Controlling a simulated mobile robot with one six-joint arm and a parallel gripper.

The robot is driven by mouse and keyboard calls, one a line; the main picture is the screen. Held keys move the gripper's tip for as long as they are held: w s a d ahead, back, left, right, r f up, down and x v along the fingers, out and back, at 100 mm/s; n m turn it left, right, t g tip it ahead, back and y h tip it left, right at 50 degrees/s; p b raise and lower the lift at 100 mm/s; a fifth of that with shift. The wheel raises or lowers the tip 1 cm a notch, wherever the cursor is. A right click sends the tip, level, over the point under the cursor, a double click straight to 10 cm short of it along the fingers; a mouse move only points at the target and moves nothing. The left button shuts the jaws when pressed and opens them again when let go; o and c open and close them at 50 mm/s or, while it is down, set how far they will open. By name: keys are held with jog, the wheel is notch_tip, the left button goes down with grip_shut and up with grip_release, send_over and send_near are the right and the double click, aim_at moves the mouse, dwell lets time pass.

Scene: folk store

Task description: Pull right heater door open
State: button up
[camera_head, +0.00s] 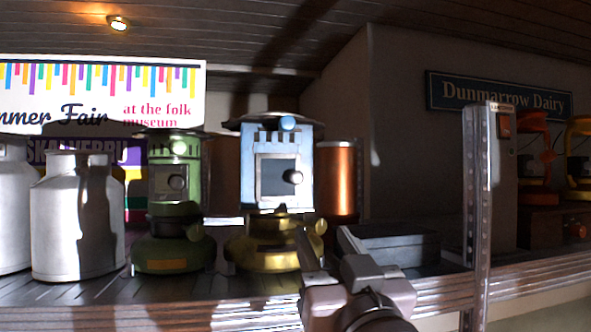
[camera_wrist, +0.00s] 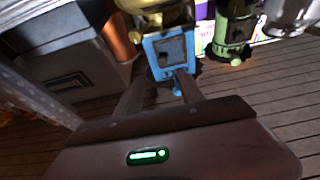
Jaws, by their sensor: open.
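The right heater (camera_head: 276,165) has a pale blue body on a brass base (camera_head: 270,245). My gripper (camera_head: 325,240) is open and empty, in front of the shelf, below and right of the door. In the wrist view the blue heater (camera_wrist: 158,57) appears inverted beyond my open fingers (camera_wrist: 160,92). The fingers look apart from the door there, though the exact gap is unclear.
A green heater (camera_head: 175,185) stands just left, then pale milk churns (camera_head: 75,225). A copper cylinder (camera_head: 341,178) stands behind right, with a dark grey box (camera_head: 395,245) beside it. A metal shelf post (camera_head: 481,200) rises at right. Space in front of the shelf looks open.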

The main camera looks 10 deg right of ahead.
aim_at(297, 177)
jog(key=p+x, duration=0.1)
jog(key=x, duration=0.4)
jog(key=r+p+x, duration=0.1)
jog(key=p+x, duration=0.1)
jog(key=x, duration=0.4)
jog(key=r+p+x, duration=0.1)
jog(key=p+x, duration=0.1)
jog(key=x, duration=0.3)
jog(key=shift+r, duration=0.1)
jog(key=shift+w, duration=0.3)
jog(key=shift+s, duration=0.1)
grip_shut()
